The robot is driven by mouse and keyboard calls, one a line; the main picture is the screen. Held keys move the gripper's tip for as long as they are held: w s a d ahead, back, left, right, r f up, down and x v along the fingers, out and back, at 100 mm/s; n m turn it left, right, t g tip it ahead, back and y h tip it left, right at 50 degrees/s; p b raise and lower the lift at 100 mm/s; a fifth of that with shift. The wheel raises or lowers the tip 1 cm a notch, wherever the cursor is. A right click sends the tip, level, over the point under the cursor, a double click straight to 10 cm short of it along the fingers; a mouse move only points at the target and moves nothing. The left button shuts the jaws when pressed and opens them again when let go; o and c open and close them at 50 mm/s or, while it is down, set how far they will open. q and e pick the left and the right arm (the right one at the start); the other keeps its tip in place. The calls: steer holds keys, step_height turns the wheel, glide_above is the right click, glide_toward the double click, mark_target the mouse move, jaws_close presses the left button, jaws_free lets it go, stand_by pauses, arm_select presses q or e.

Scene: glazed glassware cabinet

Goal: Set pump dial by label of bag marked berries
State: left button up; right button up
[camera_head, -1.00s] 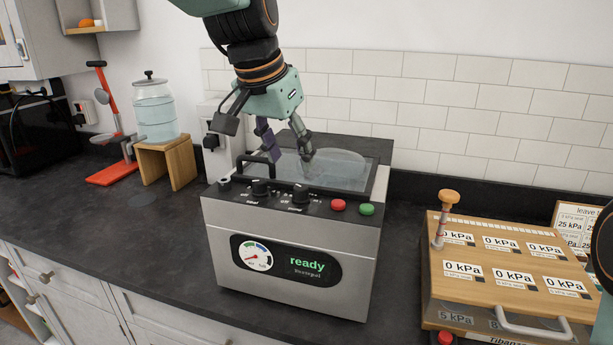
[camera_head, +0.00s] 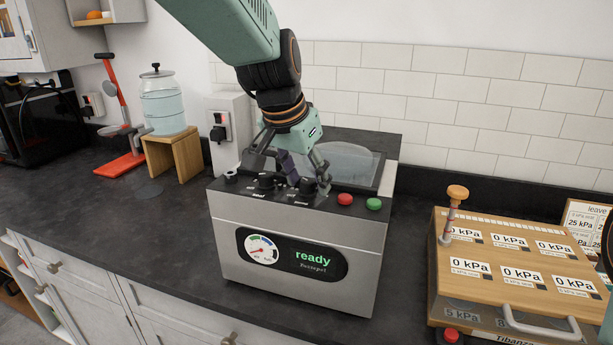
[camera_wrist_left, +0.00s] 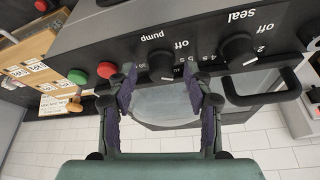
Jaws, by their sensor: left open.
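The vacuum sealer (camera_head: 300,255) stands on the dark counter, its display reading "ready". Its black pump dial (camera_head: 307,187) is on the top front panel, right of the seal dial (camera_head: 266,181). My left gripper (camera_head: 309,187) is open at the pump dial. In the left wrist view, the pump dial (camera_wrist_left: 161,66) appears between the spread purple fingertips of my left gripper (camera_wrist_left: 157,76); contact cannot be told. The seal dial (camera_wrist_left: 238,50) also shows there. I can make out no bag marked berries. My right gripper is out of view.
Red (camera_head: 345,199) and green (camera_head: 374,203) buttons sit right of the pump dial. A wooden-topped box (camera_head: 515,262) with kPa labels stands at right. A glass jar (camera_head: 163,105) on a wooden stand is at left.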

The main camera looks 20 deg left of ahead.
arm_select(q)
steer(key=shift+s+d+r, duration=0.15)
steer(key=shift+s+d, duration=0.05)
steer(key=shift+c, duration=0.3)
steer(key=shift+w+a+f, duration=0.3)
steer(key=shift+w+a, duration=0.15)
steer(key=c, duration=0.4)
steer(key=shift+s+d+r, duration=0.15)
steer(key=shift+d, duration=0.15)
steer(key=c, duration=0.4)
steer(key=shift+a, duration=0.15)
jaws_close()
steer(key=shift+s+r+n+p, duration=0.15)
steer(key=shift+n+p, duration=0.35)
steer(key=shift+p, duration=0.5)
steer(key=shift+n+y+p, duration=0.4)
steer(key=shift+n+p, duration=0.1)
steer(key=shift+p, duration=0.25)
steer(key=o, duration=0.9)
jaws_free()
steer(key=shift+c, duration=0.2)
